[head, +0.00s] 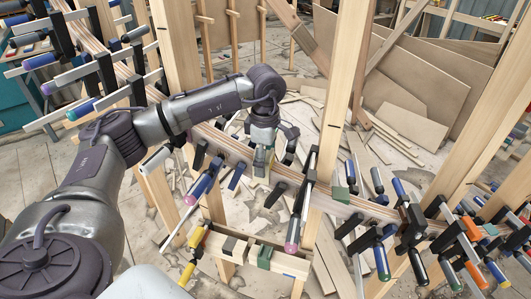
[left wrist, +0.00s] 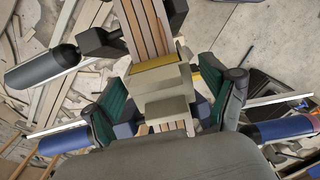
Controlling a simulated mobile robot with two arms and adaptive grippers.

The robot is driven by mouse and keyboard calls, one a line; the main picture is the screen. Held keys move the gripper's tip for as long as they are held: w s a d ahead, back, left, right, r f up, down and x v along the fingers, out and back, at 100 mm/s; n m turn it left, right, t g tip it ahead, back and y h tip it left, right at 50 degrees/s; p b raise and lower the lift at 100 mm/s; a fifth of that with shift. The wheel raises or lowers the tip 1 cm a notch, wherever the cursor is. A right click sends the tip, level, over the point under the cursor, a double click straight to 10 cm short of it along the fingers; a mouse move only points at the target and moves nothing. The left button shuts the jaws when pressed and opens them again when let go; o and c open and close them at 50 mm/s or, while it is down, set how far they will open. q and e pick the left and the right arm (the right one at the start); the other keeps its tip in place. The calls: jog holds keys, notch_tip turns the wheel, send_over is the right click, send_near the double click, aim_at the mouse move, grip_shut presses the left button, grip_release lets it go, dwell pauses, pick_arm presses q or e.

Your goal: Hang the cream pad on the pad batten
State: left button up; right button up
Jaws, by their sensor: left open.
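The cream pad (left wrist: 165,88) shows in the left wrist view. It sits across the laminated curved stringer (left wrist: 146,25), with a yellow strip along one edge. The open fingers of my left gripper (left wrist: 166,100), with green inner faces, stand on either side of it; gaps show between them and the pad. In the head view my left gripper (head: 264,155) points down at the stringer (head: 238,148) and largely hides the pad. My right gripper is out of view.
Clamps with coloured handles line the stringer, including a purple-tipped one (head: 294,230) near the batten. An upright wooden post (head: 335,110) stands right of my gripper. A yellow-handled clamp (head: 192,257) is at the batten's left end. Offcuts litter the floor.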

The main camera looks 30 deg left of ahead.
pick_arm(q)
jog(key=shift+r, duration=0.15)
jog(key=r+b, duration=0.3)
jog(key=r, duration=0.1)
jog(key=shift+d, duration=0.3)
notch_tip(320, 180, up, 10)
jog(key=shift+f, duration=0.2)
jog(key=shift+s, duration=0.1)
